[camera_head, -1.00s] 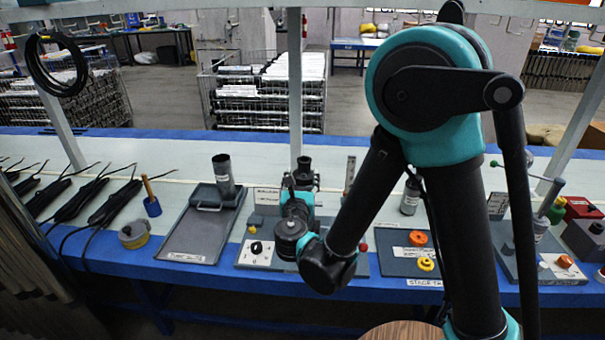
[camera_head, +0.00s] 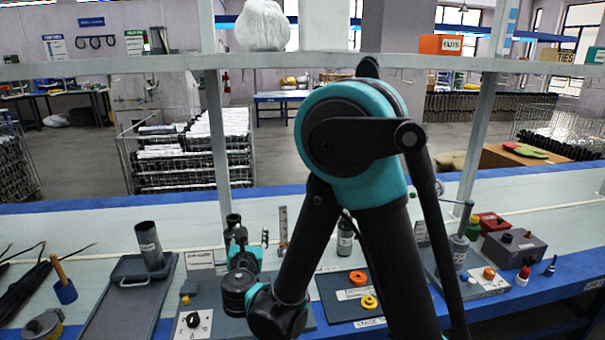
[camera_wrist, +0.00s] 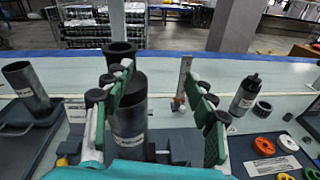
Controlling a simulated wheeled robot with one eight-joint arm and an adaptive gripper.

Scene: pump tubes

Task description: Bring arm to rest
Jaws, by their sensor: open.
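My gripper (camera_wrist: 160,85) is open in the wrist view, with its two green-padded fingers spread apart. A dark labelled cylinder (camera_wrist: 130,132) stands upright beyond the fingers, closer to the left one; neither finger is closed on it. In the head view my gripper (camera_head: 240,262) is a small teal shape over the bench, partly hidden by my own arm. My arm (camera_head: 358,150) is bent, with its elbow high and its forearm reaching down to the bench.
A grey tray (camera_head: 108,312) with an upright dark tube (camera_head: 149,246) lies left. A panel with an orange ring (camera_head: 358,278) and a yellow ring (camera_head: 369,302) lies right of the forearm. A shelf beam (camera_head: 140,65) and posts (camera_head: 478,140) stand behind the arm.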

